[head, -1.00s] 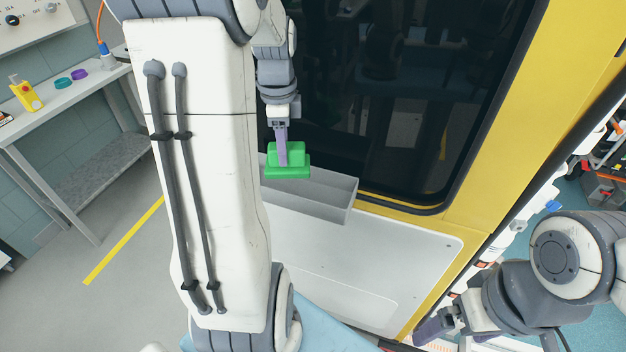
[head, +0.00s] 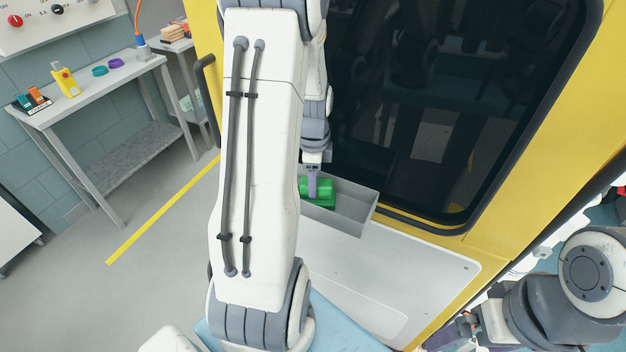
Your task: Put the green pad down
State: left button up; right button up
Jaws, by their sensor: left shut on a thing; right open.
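The green pad (head: 318,193) is at the left end of a grey open-topped bin (head: 362,204) on the yellow vehicle's door. My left gripper (head: 312,187) points down and is shut on the green pad's raised top part. The pad's lower part sits below the bin's rim line; I cannot tell whether it touches the bin's floor. My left arm hides the bin's left end. My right gripper (head: 466,326) is at the lower right, away from the pad, open and empty as far as I see.
A dark window (head: 420,100) in the yellow vehicle (head: 545,130) stands behind the bin. A white door panel (head: 400,270) lies below it. The floor (head: 150,205) between is clear.

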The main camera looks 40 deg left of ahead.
pick_arm(q)
jog(key=shift+f, duration=0.15)
jog(key=o, duration=1.2)
